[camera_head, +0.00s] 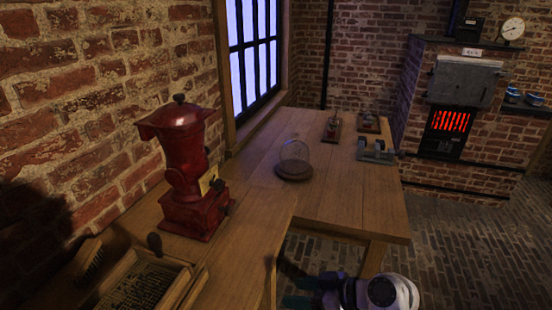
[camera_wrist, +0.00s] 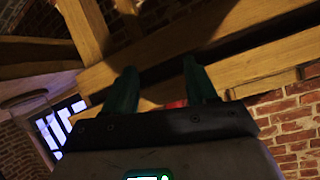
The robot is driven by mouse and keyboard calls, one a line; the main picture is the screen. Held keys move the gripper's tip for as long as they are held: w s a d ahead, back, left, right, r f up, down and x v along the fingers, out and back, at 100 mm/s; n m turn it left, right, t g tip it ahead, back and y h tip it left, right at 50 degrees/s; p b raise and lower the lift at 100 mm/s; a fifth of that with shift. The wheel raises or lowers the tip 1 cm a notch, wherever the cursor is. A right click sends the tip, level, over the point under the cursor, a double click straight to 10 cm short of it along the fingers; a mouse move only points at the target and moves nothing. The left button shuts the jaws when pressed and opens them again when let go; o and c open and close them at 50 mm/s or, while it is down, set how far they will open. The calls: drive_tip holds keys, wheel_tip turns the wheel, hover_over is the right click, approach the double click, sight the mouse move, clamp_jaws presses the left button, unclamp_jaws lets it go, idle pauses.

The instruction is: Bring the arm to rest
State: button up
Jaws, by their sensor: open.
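My gripper (camera_head: 292,290) shows at the bottom of the head view, low in front of the wooden bench, with my pale arm to its right. Its two dark teal fingers also show in the wrist view (camera_wrist: 163,85), spread apart with a gap between them. The gap holds no gripped object. A small patch of red shows behind the fingers; I cannot tell what it is. Part of the gripper is cut off or dark in the head view.
The wooden bench (camera_head: 345,205) runs along the wall. On it stand a red grinder (camera_head: 185,170), a glass dome (camera_head: 294,155), a wooden tray (camera_head: 185,290) and small metal devices (camera_head: 376,151). A glowing stove (camera_head: 450,122) is at the back right. The brick floor (camera_head: 460,235) at right is clear.

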drive_tip(key=s+d+f+m+g+h, duration=0.1)
drive_tip(key=s+d+f+m+h, duration=0.15)
drive_tip(key=s+d+f, duration=0.35)
drive_tip(key=s+d+f+m+h, duration=0.2)
drive_tip(key=s+d+f+h, duration=0.1)
drive_tip(key=s, duration=0.5)
drive_tip(key=s+d+m+g+h, duration=0.1)
drive_tip(key=s+d+m+h, duration=0.2)
drive_tip(key=s, duration=0.6)
drive_tip(key=s+d+m+g+h, duration=0.2)
drive_tip(key=s+d+m+h, duration=0.1)
drive_tip(key=s+d, duration=0.4)
drive_tip(key=shift+s+d, duration=0.3)
drive_tip(key=shift+s, duration=0.85)
